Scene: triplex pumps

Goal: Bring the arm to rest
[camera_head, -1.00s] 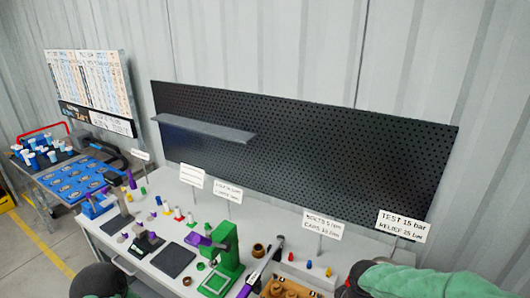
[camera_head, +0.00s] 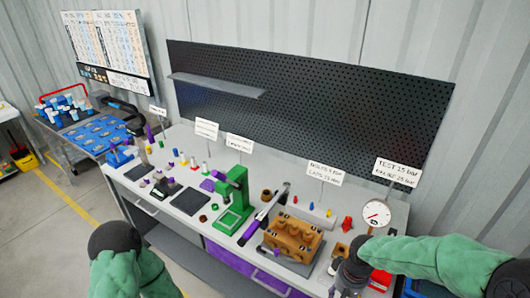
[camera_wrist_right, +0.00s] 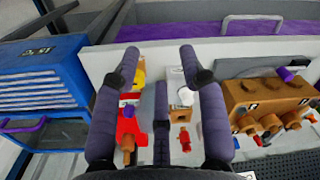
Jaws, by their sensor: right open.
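My right arm is green and comes in from the right in the head view.
A brown pump block (camera_head: 291,238) sits left of the right gripper; a pressure gauge (camera_head: 376,213) stands just behind it. A green press (camera_head: 234,198) and several small parts stand further left. A blue drawer cabinet (camera_wrist_right: 45,75) shows in the wrist view.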

